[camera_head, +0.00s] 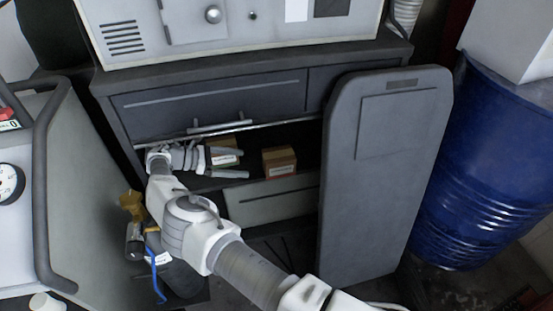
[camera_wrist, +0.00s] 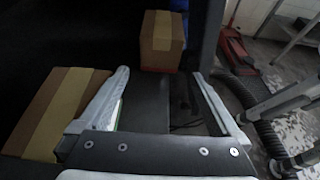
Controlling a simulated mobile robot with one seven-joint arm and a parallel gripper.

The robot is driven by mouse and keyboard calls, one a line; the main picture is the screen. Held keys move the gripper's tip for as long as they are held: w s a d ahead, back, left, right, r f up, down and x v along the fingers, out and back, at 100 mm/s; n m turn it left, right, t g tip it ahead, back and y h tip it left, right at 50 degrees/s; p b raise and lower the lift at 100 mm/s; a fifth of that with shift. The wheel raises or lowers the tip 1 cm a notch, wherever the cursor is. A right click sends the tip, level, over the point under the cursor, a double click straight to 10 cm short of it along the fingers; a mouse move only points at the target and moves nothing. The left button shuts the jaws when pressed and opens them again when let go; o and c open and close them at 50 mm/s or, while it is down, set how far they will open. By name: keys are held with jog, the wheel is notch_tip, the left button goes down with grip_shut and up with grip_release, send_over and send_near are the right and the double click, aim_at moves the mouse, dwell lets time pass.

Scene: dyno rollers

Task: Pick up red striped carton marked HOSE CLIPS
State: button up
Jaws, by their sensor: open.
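Two small brown cartons stand on the dark open shelf of the cabinet. The right carton (camera_head: 279,161) has a pale label with some red on its front; its print is too small to read. In the wrist view this carton (camera_wrist: 162,42) appears ahead, beyond the fingertips, with a paler tape band. The left carton (camera_head: 222,144) is partly covered by my gripper; in the wrist view this carton (camera_wrist: 58,108) lies outside the left finger, close beside it. My gripper (camera_head: 246,164) is open and points right into the shelf; in the wrist view my gripper (camera_wrist: 161,74) is empty between its fingers.
A drawer front with a handle (camera_head: 220,126) overhangs the shelf opening. A grey panel (camera_head: 385,190) stands upright at the right of the opening. A blue drum (camera_head: 480,165) stands farther right. A yellow tool (camera_head: 131,204) is beside my arm at lower left.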

aim_at(272, 155)
jog(key=d, duration=0.2)
jog(key=w+d, duration=0.1)
jog(key=d, duration=0.1)
jog(key=w+d, duration=0.1)
jog(key=d, duration=0.2)
jog(key=shift+d, duration=0.1)
jog(key=d, duration=0.2)
jog(key=w+d+b, duration=0.1)
jog(key=d, duration=0.1)
jog(key=shift+w+d+b, duration=0.15)
jog(key=shift+d+b, duration=0.05)
jog(key=shift+b, duration=0.1)
jog(key=shift+w+d+f+b, duration=0.1)
jog(key=shift+d+f+b, duration=0.15)
jog(key=shift+d+b, duration=0.1)
jog(key=shift+d, duration=0.15)
jog(key=shift+c, duration=0.3)
jog(key=c, duration=1.2)
